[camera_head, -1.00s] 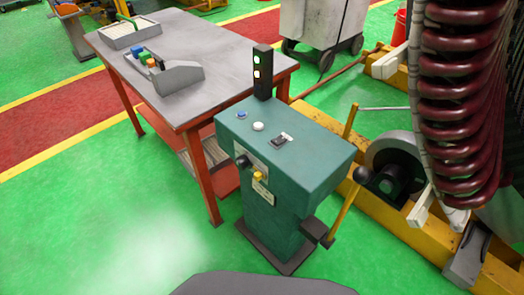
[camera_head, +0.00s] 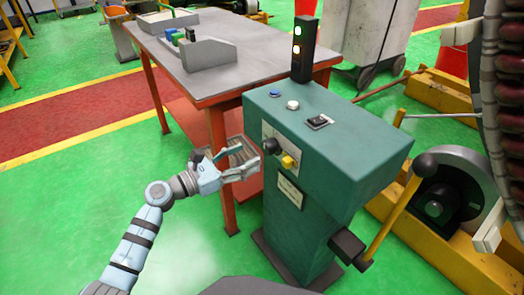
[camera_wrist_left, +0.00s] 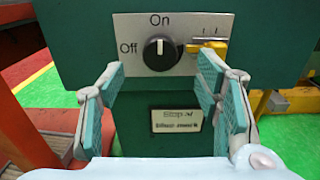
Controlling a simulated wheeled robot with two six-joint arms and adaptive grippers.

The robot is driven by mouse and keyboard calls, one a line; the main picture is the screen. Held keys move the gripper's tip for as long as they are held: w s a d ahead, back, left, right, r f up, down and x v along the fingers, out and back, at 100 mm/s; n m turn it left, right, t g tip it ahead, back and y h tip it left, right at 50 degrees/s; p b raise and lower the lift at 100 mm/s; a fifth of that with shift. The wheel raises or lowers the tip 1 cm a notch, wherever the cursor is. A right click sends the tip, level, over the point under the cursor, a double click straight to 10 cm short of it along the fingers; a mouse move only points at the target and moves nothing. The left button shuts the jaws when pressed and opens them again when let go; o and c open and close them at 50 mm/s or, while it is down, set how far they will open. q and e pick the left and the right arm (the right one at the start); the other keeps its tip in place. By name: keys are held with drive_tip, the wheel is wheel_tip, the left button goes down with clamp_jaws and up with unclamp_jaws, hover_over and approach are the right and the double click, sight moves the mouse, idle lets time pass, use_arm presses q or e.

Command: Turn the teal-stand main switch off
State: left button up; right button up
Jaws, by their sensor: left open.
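The teal stand (camera_head: 320,140) stands in the middle of the head view. Its main switch is a black round knob (camera_head: 269,146) on the upper front face. In the left wrist view the knob (camera_wrist_left: 160,53) sits on a plate (camera_wrist_left: 125,30) with "On" above and "Off" at left. Its white mark points up toward "On". My left gripper (camera_head: 250,158) is open and empty, just in front of the stand's front face. In the left wrist view its fingers (camera_wrist_left: 160,85) are spread to either side, below the knob and apart from it. My right gripper is not in view.
A yellow switch (camera_wrist_left: 208,46) is close right of the knob. A small sign (camera_wrist_left: 177,120) is below. A lever with a black ball (camera_head: 425,164) stands at the stand's right. A metal table (camera_head: 235,50) with red legs is behind at left. A signal light (camera_head: 304,50) rises from the stand.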

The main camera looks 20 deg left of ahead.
sight(265, 148)
use_arm(q)
drive_tip(key=x, duration=0.6)
drive_tip(key=shift+w+d+f+b, duration=0.1)
drive_tip(key=shift+w+d+b, duration=0.1)
drive_tip(key=shift+b, duration=0.2)
drive_tip(key=c, duration=1.2)
